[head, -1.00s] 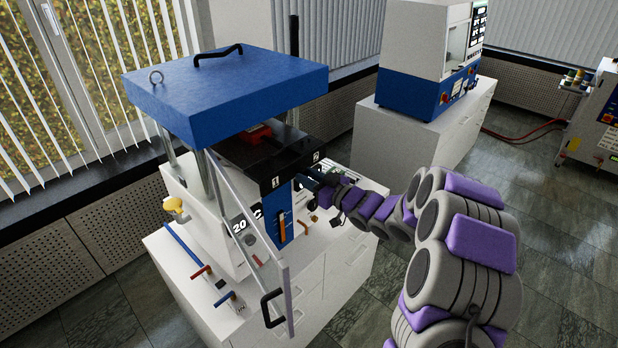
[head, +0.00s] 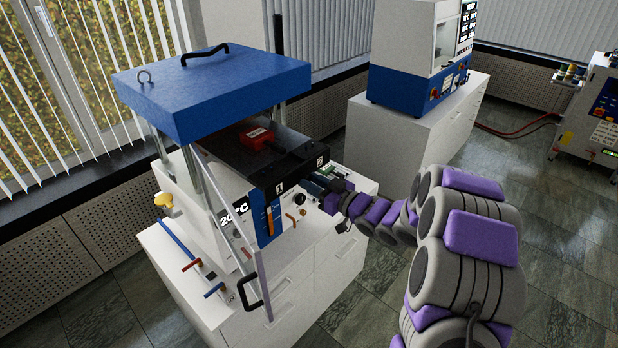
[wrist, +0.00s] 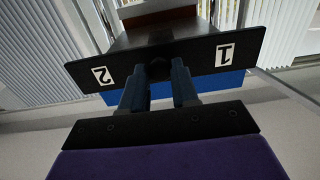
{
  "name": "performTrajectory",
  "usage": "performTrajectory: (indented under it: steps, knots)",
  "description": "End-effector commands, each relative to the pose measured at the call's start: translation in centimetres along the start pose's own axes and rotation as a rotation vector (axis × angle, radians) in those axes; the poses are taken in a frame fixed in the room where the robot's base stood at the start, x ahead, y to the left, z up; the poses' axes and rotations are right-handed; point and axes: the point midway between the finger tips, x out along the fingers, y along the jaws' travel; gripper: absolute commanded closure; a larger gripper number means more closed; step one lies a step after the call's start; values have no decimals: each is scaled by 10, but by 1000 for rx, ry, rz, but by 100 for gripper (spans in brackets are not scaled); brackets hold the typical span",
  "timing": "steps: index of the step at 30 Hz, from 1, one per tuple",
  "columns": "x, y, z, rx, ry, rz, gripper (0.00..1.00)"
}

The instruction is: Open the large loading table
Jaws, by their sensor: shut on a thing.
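The large loading table (head: 290,150) is a black slab sticking out of the front of the press, under its blue top (head: 210,95). Its front plate carries the labels 1 and 2; the plate also shows in the wrist view (wrist: 195,58). A dark round knob (wrist: 158,68) sits mid-plate. My gripper (wrist: 158,84) is shut on this knob, one blue-grey finger on each side. In the head view my gripper (head: 308,184) is at the front edge, partly hidden by my wrist. A red block (head: 257,137) lies on the table.
An open clear door with a black handle (head: 254,306) stands left of the table. A white cabinet (head: 285,290) carries the press and its levers. Another blue-white machine (head: 415,90) stands behind. The tiled floor (head: 560,230) at right is clear.

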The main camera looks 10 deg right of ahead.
Motion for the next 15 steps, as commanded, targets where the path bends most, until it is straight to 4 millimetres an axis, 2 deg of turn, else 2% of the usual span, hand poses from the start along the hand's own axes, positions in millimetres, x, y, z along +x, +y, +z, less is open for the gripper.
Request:
performTrajectory:
  steps: [1, 9, 15]
  knots:
    - [-9, 6, -4, -1, 6, 20, 100]
    - [-50, 6, -4, 2, 8, 13, 100]
    - [-55, 4, -3, 3, 8, 12, 100]
